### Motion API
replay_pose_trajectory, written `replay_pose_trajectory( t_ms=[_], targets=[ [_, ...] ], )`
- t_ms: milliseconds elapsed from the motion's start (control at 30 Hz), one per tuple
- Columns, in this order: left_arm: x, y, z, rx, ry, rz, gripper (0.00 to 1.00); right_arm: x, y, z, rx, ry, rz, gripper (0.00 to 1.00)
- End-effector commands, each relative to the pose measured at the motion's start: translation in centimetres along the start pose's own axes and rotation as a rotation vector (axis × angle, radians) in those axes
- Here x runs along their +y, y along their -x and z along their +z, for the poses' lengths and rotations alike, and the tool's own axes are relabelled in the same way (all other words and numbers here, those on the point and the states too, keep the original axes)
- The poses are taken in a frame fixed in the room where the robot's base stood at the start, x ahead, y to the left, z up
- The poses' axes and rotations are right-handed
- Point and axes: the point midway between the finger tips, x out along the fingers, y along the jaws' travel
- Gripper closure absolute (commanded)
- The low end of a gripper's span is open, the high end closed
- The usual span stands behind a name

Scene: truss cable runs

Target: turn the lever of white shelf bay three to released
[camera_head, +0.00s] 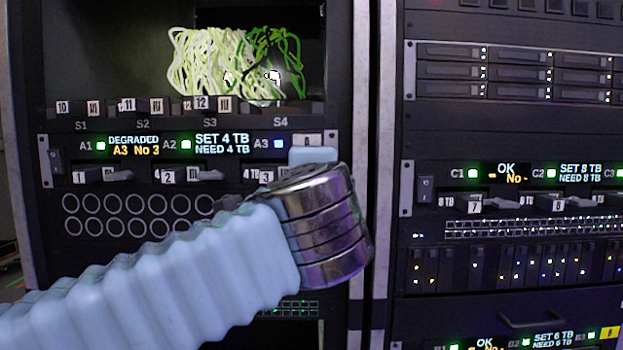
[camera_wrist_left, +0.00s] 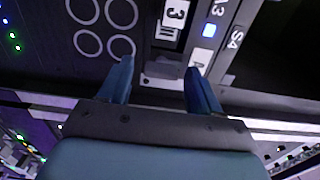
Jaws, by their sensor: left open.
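The white-tagged shelf (camera_head: 50,170) is in the left rack, and its display reads DEGRADED, A3 No 3. In the head view my wrist hides most of bay three. My right gripper is not in view.
Above the shelf is an opening with tangled green and white cables (camera_head: 230,65), over a row of S1 to S4 slots. Bays one (camera_head: 95,175) and two (camera_head: 185,174) are to the left. A second rack (camera_head: 510,125) stands right, beyond metal posts (camera_head: 380,130).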

Motion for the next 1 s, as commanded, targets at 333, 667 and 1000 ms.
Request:
replay_pose_trajectory(
  t_ms=[333, 667, 1000],
  targets=[
    [0.1, 4.3, 0.0, 0.003, 0.002, -0.003, 0.36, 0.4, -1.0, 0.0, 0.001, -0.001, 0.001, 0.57],
    [0.1, 11.8, -0.1, 0.004, 0.000, -0.001, 0.36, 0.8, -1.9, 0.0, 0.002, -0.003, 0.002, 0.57],
    [0.0, 13.9, 0.0, 0.001, 0.000, 0.000, 0.36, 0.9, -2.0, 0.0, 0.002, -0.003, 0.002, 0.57]
  ],
)
